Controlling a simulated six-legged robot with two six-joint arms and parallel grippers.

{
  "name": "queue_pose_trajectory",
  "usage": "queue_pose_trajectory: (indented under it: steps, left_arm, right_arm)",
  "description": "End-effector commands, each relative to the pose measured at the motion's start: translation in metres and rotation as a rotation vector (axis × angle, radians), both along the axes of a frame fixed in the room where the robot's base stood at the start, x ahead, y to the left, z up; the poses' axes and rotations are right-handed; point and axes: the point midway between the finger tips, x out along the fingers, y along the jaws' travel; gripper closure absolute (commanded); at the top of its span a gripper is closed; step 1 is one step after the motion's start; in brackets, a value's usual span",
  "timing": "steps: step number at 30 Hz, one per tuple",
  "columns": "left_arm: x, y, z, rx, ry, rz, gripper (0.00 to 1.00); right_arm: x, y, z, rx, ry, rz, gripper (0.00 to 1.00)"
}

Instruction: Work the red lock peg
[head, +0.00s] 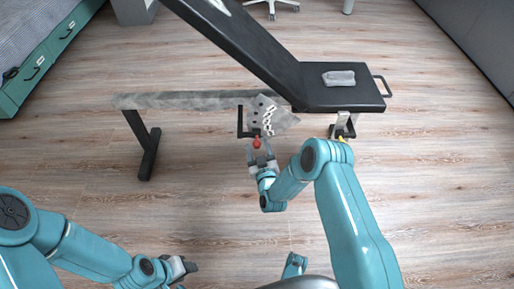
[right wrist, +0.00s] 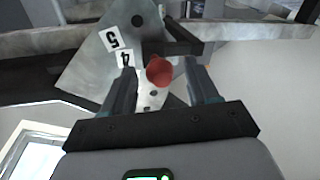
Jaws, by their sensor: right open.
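The red lock peg (head: 256,143) sticks out at the numbered adjuster plate (head: 285,122) under the black weight bench (head: 340,97). In the right wrist view the red peg (right wrist: 159,71) has a round head, and the plate (right wrist: 88,72) shows holes and the labels 4 and 5. My right gripper (head: 261,156) is open just in front of the peg. In the right wrist view its two fingers (right wrist: 162,88) stand on either side of the peg head, with gaps visible. My left gripper (head: 178,268) is low at the left, away from the bench; its jaws are unclear.
A grey folded cloth (head: 339,78) lies on the bench seat. The tilted black backrest (head: 235,42) rises to the upper left. A grey rail (head: 180,101) and a black leg (head: 148,150) stand left of the peg. A teal bed base (head: 45,58) is at the upper left. Wood floor in front is clear.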

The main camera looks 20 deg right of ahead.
Motion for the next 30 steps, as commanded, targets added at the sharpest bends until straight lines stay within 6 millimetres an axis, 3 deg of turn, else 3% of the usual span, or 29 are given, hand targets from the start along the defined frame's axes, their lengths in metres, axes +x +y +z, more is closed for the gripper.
queue_pose_trajectory:
  steps: [5,14,20,25,30]
  left_arm:
    - [0.005,0.001,-0.008,0.003,-0.016,0.0,0.57]
    - [0.006,0.001,-0.008,0.004,-0.019,0.002,0.57]
    - [0.006,0.001,-0.008,0.004,-0.019,0.002,0.57]
    - [0.005,0.001,-0.005,0.003,-0.017,0.001,0.57]
    - [0.0,0.0,0.003,0.0,0.001,-0.001,0.57]
  right_arm:
    - [0.017,-0.001,-0.001,0.0,-0.001,0.001,0.41]
    - [0.019,-0.002,0.001,0.0,0.0,0.0,0.41]
    - [0.019,-0.002,0.0,0.0,0.0,0.0,1.0]
    - [0.016,0.0,0.001,0.0,0.002,0.001,1.0]
    - [-0.002,0.005,0.001,0.0,0.003,0.001,1.0]
